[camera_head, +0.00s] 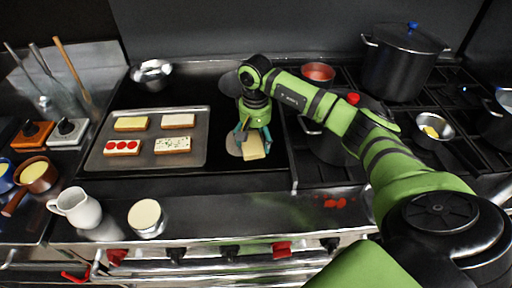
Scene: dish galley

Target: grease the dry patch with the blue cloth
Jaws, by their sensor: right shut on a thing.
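My right gripper (254,131) reaches down over the dark griddle (220,178), with teal parts at its fingers. It is shut on a pale yellow piece (254,150), flat and roughly square, which is low over or on the griddle. I cannot tell whether this piece is cloth. A dull grey-brown patch (233,147) shows on the griddle just left of the gripper, partly hidden by it; it looks like the dry patch. I make out no clearly blue cloth. My left gripper is not in view.
A tray (97,160) with several topped slices lies left on the griddle. A metal bowl (152,74) stands behind it. A white jug (77,207) and a round tin (147,218) stand in front. Pots, including a large one (403,62), crowd the burners at right.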

